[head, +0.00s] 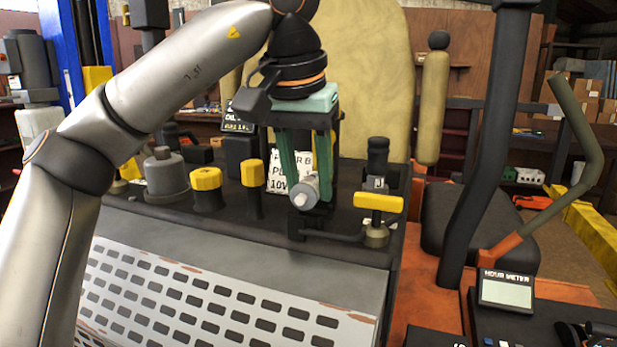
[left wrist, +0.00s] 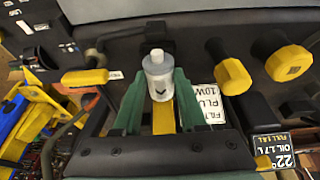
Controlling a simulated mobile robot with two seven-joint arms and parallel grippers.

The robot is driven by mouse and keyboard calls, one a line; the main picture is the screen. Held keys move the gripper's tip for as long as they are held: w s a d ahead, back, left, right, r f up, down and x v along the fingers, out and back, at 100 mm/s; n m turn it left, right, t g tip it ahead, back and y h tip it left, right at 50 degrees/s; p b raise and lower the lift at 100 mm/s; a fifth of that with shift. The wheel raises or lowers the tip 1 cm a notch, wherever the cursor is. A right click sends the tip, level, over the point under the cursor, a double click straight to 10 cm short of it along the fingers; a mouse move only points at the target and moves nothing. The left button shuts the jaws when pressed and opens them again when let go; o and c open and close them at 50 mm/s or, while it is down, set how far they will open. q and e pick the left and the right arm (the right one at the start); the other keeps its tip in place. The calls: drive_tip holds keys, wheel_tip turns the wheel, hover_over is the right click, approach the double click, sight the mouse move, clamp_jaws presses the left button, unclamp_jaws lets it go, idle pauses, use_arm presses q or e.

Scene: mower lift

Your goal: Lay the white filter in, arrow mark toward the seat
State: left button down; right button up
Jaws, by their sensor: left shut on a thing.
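The white filter, a pale grey-white cylinder with a narrow nozzle, shows in the head view (head: 304,192) and in the left wrist view (left wrist: 158,76). My left gripper (head: 305,180) points down and is shut on it; its green fingers (left wrist: 155,100) lie on either side of the body. In the left wrist view a dark V-shaped mark on the filter points to the picture's bottom. In the head view the nozzle faces the near side. A dark holder shows under the filter, partly hidden; contact cannot be told. The tan seat (head: 360,75) stands behind.
Yellow caps (head: 207,178) and a grey canister (head: 165,175) stand left of the gripper. A valve with a yellow handle (head: 380,201) stands close at right. A white label (head: 283,172) lies behind. The perforated grey panel (head: 210,300) in front is clear.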

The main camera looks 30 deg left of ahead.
use_arm(q)
drive_tip(key=shift+f, duration=0.1)
drive_tip(key=shift+f+b, duration=0.8)
drive_tip(key=shift+f, duration=0.3)
drive_tip(key=shift+c, duration=1.9)
unclamp_jaws()
drive_tip(key=shift+r+p, duration=0.9)
drive_tip(key=shift+r, duration=3.15)
